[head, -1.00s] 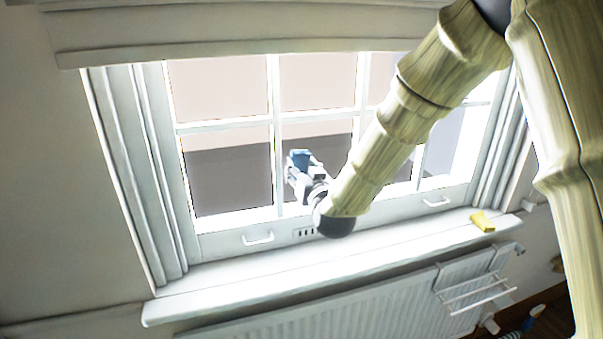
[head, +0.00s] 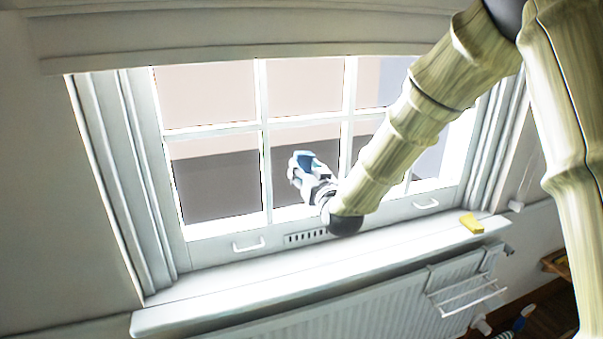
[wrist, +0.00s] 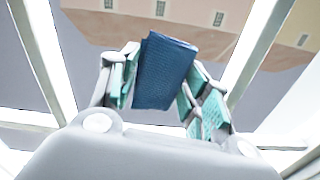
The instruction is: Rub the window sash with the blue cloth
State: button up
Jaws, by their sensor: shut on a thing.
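The blue cloth (wrist: 165,72) is a folded, textured dark blue pad in the wrist view. My gripper (head: 303,162) is shut on it, with teal finger pads on either side; the gripper also shows in the wrist view (wrist: 160,90). In the head view a small part of the blue cloth (head: 302,158) shows at the gripper's tip. The white window sash (head: 265,150) has several panes divided by bars, with two handles on its bottom rail. The cloth is in front of the lower panes, near an upright bar. I cannot tell whether it touches the sash.
A yellow sponge-like block (head: 471,223) lies at the right end of the white sill (head: 300,284). A radiator (head: 370,305) with a wire rack (head: 466,296) is below. A blind (head: 250,40) hangs above the window. The left part of the sill is clear.

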jog(key=shift+w+d, duration=0.2)
jog(key=shift+d, duration=0.45)
jog(key=shift+w+d, duration=0.25)
jog(key=shift+d, duration=0.35)
jog(key=shift+w+d, duration=0.2)
jog(key=shift+d, duration=0.45)
jog(key=b+v, duration=0.1)
jog(key=v, duration=0.5)
jog(key=shift+s, duration=0.15)
jog(key=shift+b+v, duration=0.45)
jog(key=shift+v, duration=0.9)
